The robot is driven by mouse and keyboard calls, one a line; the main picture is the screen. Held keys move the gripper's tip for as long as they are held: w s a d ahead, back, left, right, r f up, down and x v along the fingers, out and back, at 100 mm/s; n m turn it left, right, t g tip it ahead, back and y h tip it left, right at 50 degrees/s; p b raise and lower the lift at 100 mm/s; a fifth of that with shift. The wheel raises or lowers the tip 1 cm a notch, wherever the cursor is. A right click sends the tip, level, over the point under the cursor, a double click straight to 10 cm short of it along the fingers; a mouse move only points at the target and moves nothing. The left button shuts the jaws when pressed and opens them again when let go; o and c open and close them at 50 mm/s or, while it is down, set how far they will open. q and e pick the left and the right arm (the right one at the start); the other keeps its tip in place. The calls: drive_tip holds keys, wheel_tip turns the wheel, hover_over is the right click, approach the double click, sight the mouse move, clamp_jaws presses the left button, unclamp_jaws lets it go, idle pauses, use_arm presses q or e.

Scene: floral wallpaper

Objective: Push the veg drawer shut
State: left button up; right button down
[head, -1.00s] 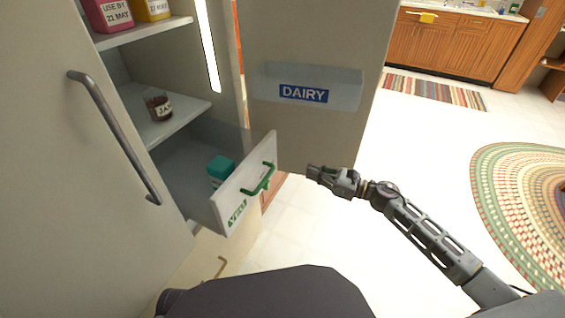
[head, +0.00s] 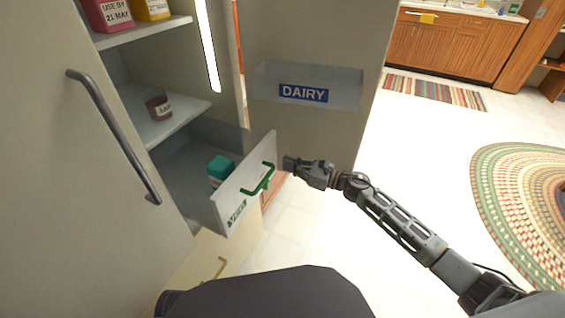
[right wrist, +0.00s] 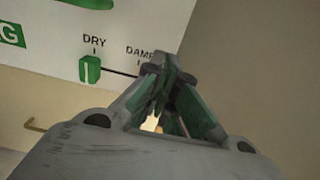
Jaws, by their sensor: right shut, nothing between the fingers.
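The veg drawer (head: 240,190) is pulled out of the fridge, its white front marked VEG and fitted with a green handle (head: 260,180). A teal carton (head: 220,170) stands inside it. My right gripper (head: 287,163) is shut and empty, just right of the drawer front's far end. Whether it touches the front cannot be told. In the right wrist view, the fingers (right wrist: 160,70) point toward the drawer front (right wrist: 60,30), which shows DRY and DAMP lettering and a green slider (right wrist: 89,69). My left gripper is not in view.
The open fridge door (head: 310,45) with its DAIRY bin (head: 320,93) stands behind the drawer. A jar (head: 158,106) sits on the shelf above. Floor at right is free, with a round rug (head: 520,210).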

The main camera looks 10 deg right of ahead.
sight(241, 148)
drive_tip(key=shift+x, duration=1.35)
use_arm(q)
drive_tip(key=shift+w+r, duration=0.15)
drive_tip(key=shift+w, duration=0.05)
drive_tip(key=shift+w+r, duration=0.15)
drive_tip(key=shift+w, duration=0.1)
use_arm(e)
drive_tip(key=shift+w+a, duration=0.1)
drive_tip(key=shift+a, duration=0.05)
